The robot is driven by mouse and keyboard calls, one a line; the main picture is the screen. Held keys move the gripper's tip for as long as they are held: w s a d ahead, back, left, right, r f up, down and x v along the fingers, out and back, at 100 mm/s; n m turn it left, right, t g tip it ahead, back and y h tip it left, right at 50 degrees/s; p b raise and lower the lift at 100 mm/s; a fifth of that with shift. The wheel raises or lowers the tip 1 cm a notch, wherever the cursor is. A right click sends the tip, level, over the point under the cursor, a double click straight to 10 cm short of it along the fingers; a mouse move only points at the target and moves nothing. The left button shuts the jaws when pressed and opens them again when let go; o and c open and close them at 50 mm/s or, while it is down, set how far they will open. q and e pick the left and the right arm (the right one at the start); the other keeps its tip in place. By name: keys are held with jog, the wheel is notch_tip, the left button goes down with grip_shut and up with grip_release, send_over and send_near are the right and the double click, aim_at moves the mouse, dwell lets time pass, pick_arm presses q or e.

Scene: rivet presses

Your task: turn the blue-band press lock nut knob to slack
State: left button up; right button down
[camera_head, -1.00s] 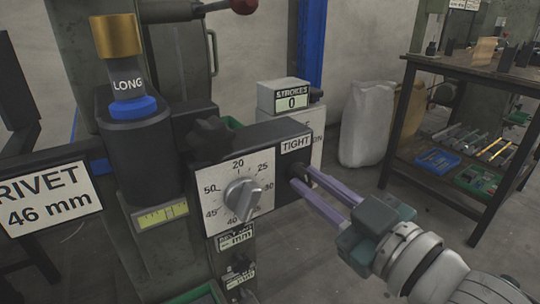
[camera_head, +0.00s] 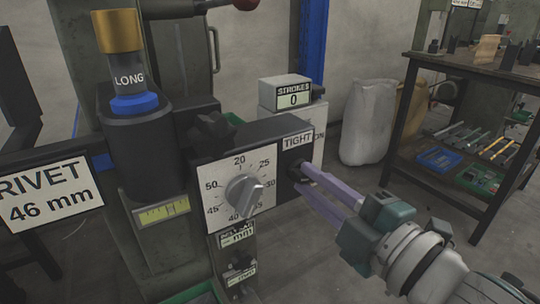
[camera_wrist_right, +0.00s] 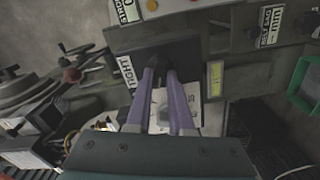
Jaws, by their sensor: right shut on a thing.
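The blue-band press has a blue ring (camera_head: 135,104) under a grey collar marked LONG and a gold cap. A grey block on its front carries a dial (camera_head: 245,194) with numbers and a silver pointer knob. The lock nut knob (camera_head: 296,172) is dark, on the block's right side below a TIGHT label (camera_head: 298,140). My right gripper (camera_head: 303,178) reaches in from the right with its purple fingers shut on this knob, which they partly hide. In the right wrist view the fingers (camera_wrist_right: 161,78) point at the dark block beside the TIGHT label (camera_wrist_right: 127,72). My left gripper is not in view.
A black star knob (camera_head: 212,132) sits above the dial. A stroke counter reading 0 (camera_head: 290,98) stands behind the block. A sign (camera_head: 48,195) reads RIVET 46 mm.

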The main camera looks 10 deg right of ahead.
jog(key=shift+n, duration=0.8)
jog(key=c, duration=0.8)
grip_release()
jog(key=p+v, duration=0.1)
jog(key=v, duration=0.9)
